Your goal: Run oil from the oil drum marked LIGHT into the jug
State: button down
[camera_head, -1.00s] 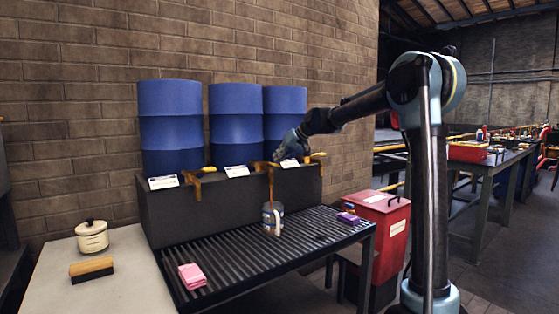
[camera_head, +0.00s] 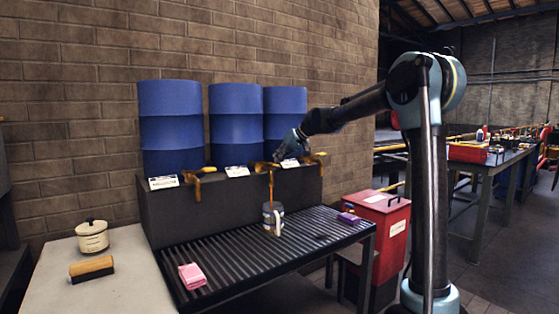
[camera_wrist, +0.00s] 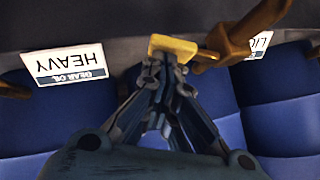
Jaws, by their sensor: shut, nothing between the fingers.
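Three blue drums stand on a dark ledge. The middle drum (camera_head: 236,122) has its own label (camera_head: 237,171), which reads only "LI" in the wrist view (camera_wrist: 257,44). A brown-orange stream of oil (camera_head: 270,186) falls from its tap (camera_wrist: 236,38) toward the jug (camera_head: 266,220), a grey-blue vessel with a pale handle, upright on the slatted bench. The oil level inside cannot be seen. My gripper (camera_wrist: 165,62) is shut and empty, its fingertips at the yellow tap handle (camera_wrist: 174,46). In the head view my gripper (camera_head: 279,158) is above and right of the jug.
A HEAVY label (camera_wrist: 72,66) belongs to a neighbouring drum. The slatted bench (camera_head: 240,255) also holds a pink cloth (camera_head: 192,276) and a purple block (camera_head: 348,218). A red bin (camera_head: 385,225) stands to the right. A lidded pot (camera_head: 92,238) and a brush (camera_head: 91,269) are at left.

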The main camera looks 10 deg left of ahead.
jog(key=shift+r, duration=0.8)
jog(key=shift+w+r, duration=0.1)
jog(key=shift+r, duration=0.4)
jog(key=a+r+v, duration=0.2)
jog(key=v, duration=1)
jog(key=shift+f, duration=0.1)
